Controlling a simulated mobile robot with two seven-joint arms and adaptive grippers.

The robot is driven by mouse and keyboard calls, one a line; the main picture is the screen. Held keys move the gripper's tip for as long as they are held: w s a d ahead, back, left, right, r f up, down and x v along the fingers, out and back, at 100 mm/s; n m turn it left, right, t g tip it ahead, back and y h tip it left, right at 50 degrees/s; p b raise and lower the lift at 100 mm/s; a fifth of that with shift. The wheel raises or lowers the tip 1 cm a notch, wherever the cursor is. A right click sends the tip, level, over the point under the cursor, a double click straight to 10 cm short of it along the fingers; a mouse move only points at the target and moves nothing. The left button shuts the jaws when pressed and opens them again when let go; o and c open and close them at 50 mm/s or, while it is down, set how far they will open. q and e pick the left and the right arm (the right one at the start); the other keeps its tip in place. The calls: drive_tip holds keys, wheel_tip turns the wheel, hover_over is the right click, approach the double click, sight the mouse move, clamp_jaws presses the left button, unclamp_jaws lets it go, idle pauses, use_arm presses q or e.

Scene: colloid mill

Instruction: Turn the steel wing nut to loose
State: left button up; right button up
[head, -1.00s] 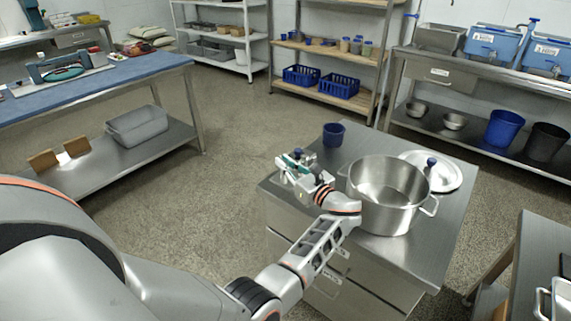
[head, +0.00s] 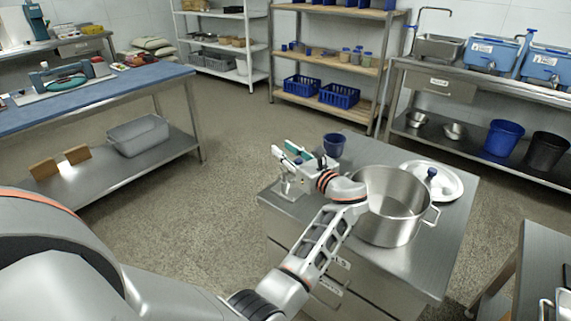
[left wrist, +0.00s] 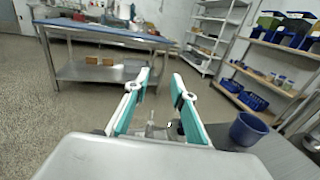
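My left gripper (head: 284,150) is at the near left corner of the steel cabinet top, left of the big pot. In the left wrist view its two teal-padded fingers (left wrist: 161,80) stand apart with a gap between them. A small grey metal fixture (head: 288,188) stands on the cabinet corner just below the gripper. In the left wrist view a small grey upright part (left wrist: 150,128) shows low between the fingers, apart from their tips. I cannot clearly make out the steel wing nut; it is too small or hidden. My right gripper is not in view.
The steel pot (head: 392,210) stands close to my left wrist. A blue cup (head: 334,145) is behind the gripper, and a lid (head: 447,184) lies behind the pot. The blue-topped bench (head: 110,90) is at the left, with open floor between.

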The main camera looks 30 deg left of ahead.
use_arm(q)
drive_tip(key=shift+r, duration=0.9)
